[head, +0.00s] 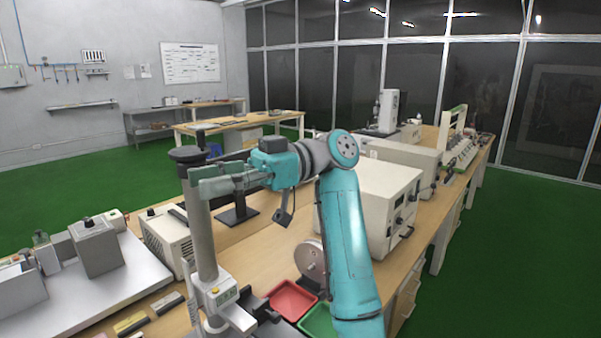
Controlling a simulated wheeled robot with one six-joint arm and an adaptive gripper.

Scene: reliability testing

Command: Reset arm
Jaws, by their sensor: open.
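My arm rises from the lower right, bends at the elbow and reaches left over the workbench (262,262). My gripper (198,181) is at its left end, raised above the bench. Its grey-green fingers point left, are open, and show nothing held between them. They overlap the upper part of a grey upright column (203,232) in the picture. I cannot tell whether they touch it.
A red tray (292,300) and a green tray (317,321) lie below my arm. A white instrument box (378,200) stands right behind it. Metal fixtures (97,247) fill the left bench. Green floor (490,270) is clear at right.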

